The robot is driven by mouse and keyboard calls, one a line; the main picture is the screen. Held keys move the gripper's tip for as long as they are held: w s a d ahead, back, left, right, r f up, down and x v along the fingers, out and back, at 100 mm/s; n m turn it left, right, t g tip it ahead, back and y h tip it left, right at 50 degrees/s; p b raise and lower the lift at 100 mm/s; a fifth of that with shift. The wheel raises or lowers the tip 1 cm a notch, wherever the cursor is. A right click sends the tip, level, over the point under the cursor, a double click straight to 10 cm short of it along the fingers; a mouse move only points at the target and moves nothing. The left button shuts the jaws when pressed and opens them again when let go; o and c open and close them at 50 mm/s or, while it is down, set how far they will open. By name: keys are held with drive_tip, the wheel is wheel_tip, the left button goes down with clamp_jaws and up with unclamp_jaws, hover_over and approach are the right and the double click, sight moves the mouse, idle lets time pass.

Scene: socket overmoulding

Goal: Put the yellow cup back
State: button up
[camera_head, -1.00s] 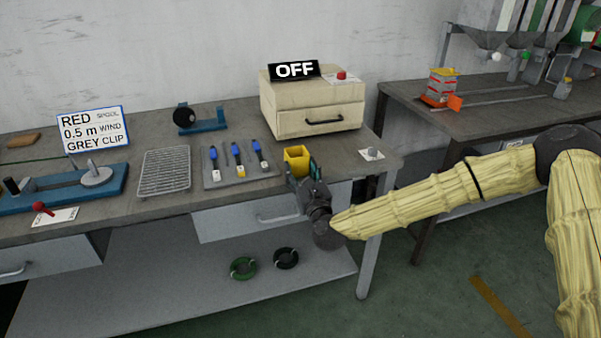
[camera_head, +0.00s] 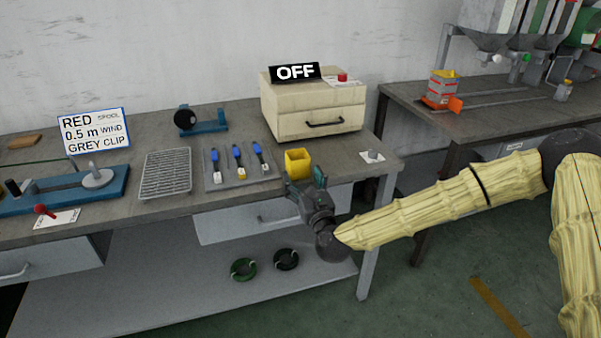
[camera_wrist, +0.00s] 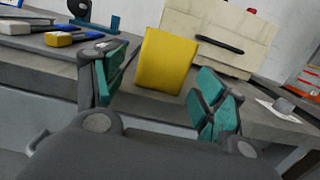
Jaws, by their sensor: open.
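The yellow cup (camera_head: 298,161) stands upright on the workbench, near its front edge and in front of the beige drawer box. It also shows in the wrist view (camera_wrist: 165,61), ahead of my fingers and between their lines. My gripper (camera_head: 306,184) is open at the bench's front edge, just in front of the cup. In the wrist view its teal-padded fingers (camera_wrist: 160,95) stand wide apart with nothing between the tips. The cup looks clear of both fingers.
The beige drawer box (camera_head: 318,115) with an OFF sign stands behind the cup. A grey tray (camera_head: 215,180) with blue-handled tools lies left of it, then a wire rack (camera_head: 166,173). A small grey knob on a white plate (camera_head: 373,156) is to the right. A second table (camera_head: 440,118) holds an orange-and-red stack.

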drive_tip(key=v, duration=0.9)
drive_tip(key=shift+s+d, duration=0.15)
drive_tip(key=shift+d, duration=0.1)
